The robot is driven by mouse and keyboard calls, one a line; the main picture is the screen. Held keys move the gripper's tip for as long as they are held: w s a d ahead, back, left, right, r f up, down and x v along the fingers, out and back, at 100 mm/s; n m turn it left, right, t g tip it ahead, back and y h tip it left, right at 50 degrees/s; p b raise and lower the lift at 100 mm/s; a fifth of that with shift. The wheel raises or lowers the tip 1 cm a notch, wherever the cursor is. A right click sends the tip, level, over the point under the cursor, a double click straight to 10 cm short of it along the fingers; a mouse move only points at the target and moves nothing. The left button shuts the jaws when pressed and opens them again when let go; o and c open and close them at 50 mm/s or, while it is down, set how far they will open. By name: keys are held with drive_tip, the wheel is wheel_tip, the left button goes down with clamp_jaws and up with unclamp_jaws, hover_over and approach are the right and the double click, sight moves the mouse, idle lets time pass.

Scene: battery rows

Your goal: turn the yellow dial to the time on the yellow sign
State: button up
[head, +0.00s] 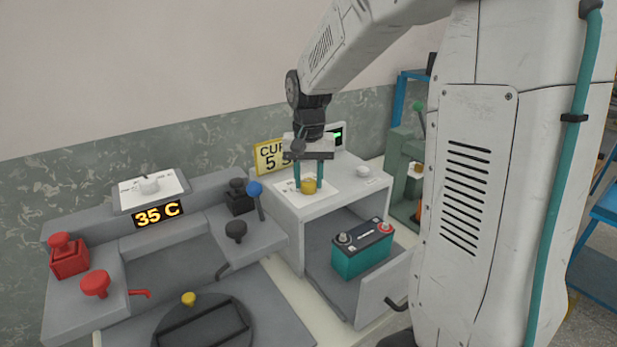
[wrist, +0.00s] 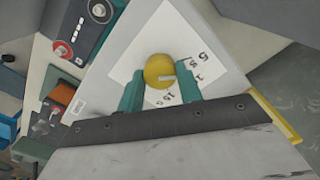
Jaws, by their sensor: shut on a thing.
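The yellow dial (head: 308,186) sits on a white scale sheet on top of a grey cabinet. My gripper (head: 309,182) points down over it, with its teal fingers around the dial. In the wrist view the dial (wrist: 159,71) is between the two fingertips of my gripper (wrist: 160,82), which is shut on it. The yellow sign (head: 268,156) stands behind the cabinet. It reads "CUR…" and "5 S…", partly hidden by my gripper.
A teal battery (head: 362,248) sits in the cabinet's open front. A white button (head: 363,172) is right of the dial, and a display with green light (head: 338,135) stands behind. A grey bench with a "35 C" display (head: 159,214), red knobs and a blue-knobbed lever (head: 255,189) is at left.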

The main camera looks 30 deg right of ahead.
sight(308, 181)
drive_tip(key=shift+n, duration=1.2)
drive_tip(key=o, duration=1)
wheel_tip(308, 181, up, 8)
drive_tip(key=shift+f, duration=0.1)
